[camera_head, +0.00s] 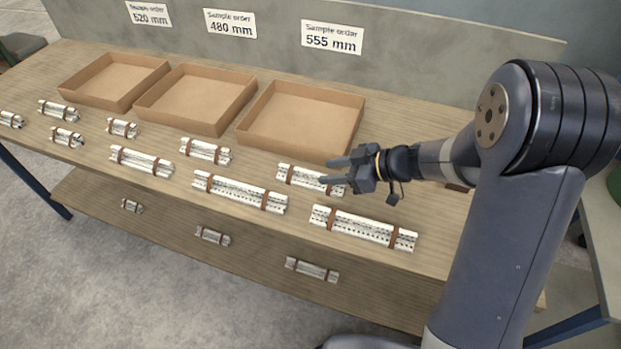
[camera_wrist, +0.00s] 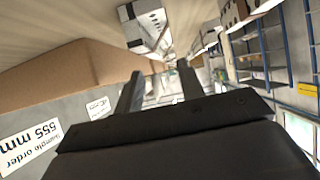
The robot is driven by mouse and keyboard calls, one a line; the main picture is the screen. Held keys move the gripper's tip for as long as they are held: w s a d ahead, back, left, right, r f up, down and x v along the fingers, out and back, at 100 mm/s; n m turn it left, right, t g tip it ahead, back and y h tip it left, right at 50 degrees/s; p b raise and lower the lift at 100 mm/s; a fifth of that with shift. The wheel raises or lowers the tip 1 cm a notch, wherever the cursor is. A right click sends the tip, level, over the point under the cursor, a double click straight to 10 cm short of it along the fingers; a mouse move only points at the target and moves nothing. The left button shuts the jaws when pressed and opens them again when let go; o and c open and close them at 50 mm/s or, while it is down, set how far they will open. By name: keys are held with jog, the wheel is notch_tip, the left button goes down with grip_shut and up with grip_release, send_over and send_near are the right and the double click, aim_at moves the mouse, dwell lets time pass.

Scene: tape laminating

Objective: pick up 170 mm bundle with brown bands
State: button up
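Several silver profile bundles with brown bands lie on the wooden table in different lengths. No length is printed on them, so I cannot tell which is 170 mm. They include a long bundle at the front right (camera_head: 364,229), a long bundle in the middle (camera_head: 240,191), a medium bundle (camera_head: 141,161), a shorter bundle (camera_head: 205,151) and a short bundle (camera_head: 123,128). My gripper (camera_head: 336,171) is open and empty, above or beside another bundle (camera_head: 300,177), whose right end it partly covers. In the wrist view its fingers (camera_wrist: 160,82) are apart, with a bundle (camera_wrist: 143,27) beyond.
Three empty cardboard trays, left (camera_head: 88,100), middle (camera_head: 160,116) and right (camera_head: 262,140), stand along the back, below signs reading 520, 480 and 555 mm. A lower shelf (camera_head: 170,225) holds more bundles. Bare tabletop (camera_head: 425,180) lies under my arm.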

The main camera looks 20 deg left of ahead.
aim_at(312, 173)
jog(key=x, duration=0.3)
jog(key=p+x, duration=0.1)
jog(key=x, duration=0.1)
jog(key=shift+w+d+f, duration=0.1)
jog(key=shift+w+f, duration=0.1)
jog(key=shift+w, duration=0.1)
grip_shut()
